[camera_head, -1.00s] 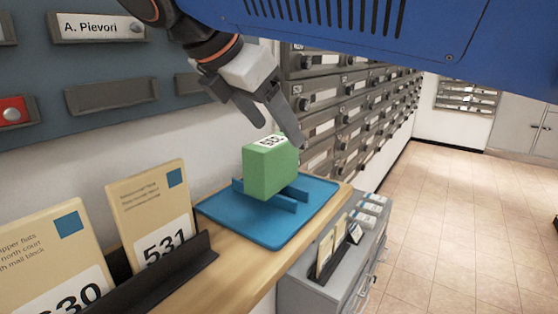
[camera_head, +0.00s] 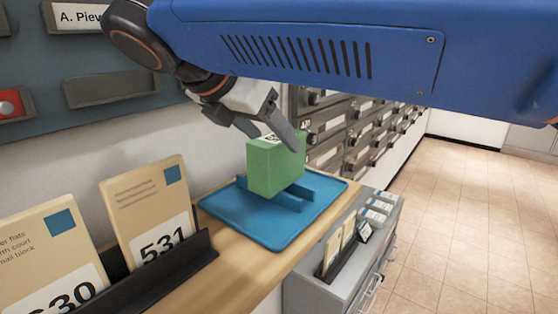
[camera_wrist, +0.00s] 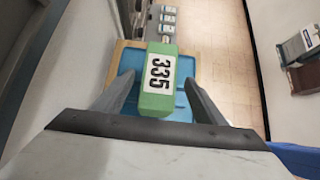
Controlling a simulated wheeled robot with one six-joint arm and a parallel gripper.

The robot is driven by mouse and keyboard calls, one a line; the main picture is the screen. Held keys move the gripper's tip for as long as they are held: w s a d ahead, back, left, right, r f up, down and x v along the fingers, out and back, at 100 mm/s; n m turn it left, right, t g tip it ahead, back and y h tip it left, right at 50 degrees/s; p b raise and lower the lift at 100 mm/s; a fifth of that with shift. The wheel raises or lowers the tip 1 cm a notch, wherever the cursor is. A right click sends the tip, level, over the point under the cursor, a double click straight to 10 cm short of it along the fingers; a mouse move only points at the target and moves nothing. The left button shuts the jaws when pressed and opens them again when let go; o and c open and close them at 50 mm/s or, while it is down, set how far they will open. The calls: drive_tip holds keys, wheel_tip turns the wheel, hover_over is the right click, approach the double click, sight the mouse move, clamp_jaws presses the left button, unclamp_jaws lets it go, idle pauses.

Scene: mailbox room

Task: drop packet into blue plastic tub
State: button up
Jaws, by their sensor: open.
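The packet is a green box (camera_head: 275,168) with a white label. It stands on a blue tray with raised blue ribs (camera_head: 250,229) on the wooden shelf. In the wrist view the packet (camera_wrist: 171,95) shows its label, "335", between the two fingers. My gripper (camera_head: 284,127) is open, its fingers pointing down at the packet's top, one on either side. In the wrist view my gripper (camera_wrist: 160,92) shows a gap beside the packet, and I cannot tell whether either finger touches it. No blue plastic tub can be made out for certain.
Tan envelopes marked 531 (camera_head: 150,215) and 630 (camera_head: 50,260) stand in a black holder on the shelf at left. A grey cabinet (camera_head: 325,285) with small cards stands right of the shelf. Mailboxes (camera_head: 340,130) line the wall. Tiled floor (camera_head: 470,220) is open at right.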

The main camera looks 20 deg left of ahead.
drive_tip(key=shift+x, duration=3.8)
drive_tip(key=shift+w+a, duration=0.1)
drive_tip(key=shift+a, duration=0.05)
drive_tip(key=shift+r, duration=0.1)
drive_tip(key=c, duration=1.4)
